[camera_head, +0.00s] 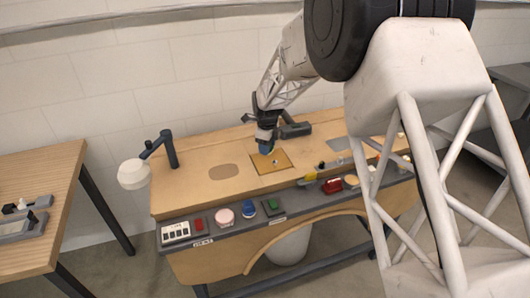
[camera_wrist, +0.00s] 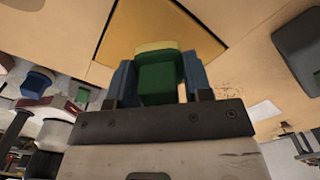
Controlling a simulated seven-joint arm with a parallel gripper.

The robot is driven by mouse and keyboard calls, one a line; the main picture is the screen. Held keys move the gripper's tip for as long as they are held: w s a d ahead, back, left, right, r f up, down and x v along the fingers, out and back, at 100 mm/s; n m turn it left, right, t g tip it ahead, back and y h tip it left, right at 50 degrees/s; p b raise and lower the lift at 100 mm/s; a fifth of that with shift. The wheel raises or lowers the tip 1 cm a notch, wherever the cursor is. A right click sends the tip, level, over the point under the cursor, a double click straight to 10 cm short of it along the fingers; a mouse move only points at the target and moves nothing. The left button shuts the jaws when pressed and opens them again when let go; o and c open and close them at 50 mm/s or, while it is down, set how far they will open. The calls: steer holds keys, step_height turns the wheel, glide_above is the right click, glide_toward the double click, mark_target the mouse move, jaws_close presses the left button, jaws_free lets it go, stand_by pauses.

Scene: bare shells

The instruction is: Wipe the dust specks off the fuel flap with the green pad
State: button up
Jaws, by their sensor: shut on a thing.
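My gripper (camera_head: 266,147) is low over the orange-yellow square flap (camera_head: 271,162) set in the wooden bench top. In the wrist view, the blue fingers of my gripper (camera_wrist: 157,80) are shut on the green pad (camera_wrist: 157,84), which has a pale yellow strip along its far edge. The flap (camera_wrist: 150,22) fills the top of the wrist view, just beyond the pad. Whether the pad touches it I cannot tell. Small brown specks (camera_wrist: 229,88) show on the tan surface right of the pad. A small dark spot shows on the flap in the head view.
The bench's front panel (camera_head: 217,236) carries buttons and switches, including a blue one (camera_head: 248,209) and a green one (camera_head: 271,206). A dark block (camera_head: 295,130) lies behind the flap. The bench top left of the flap is mostly clear.

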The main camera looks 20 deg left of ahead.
steer(key=shift+r, duration=2.55)
steer(key=shift+s+d, duration=0.1)
steer(key=shift+s, duration=0.05)
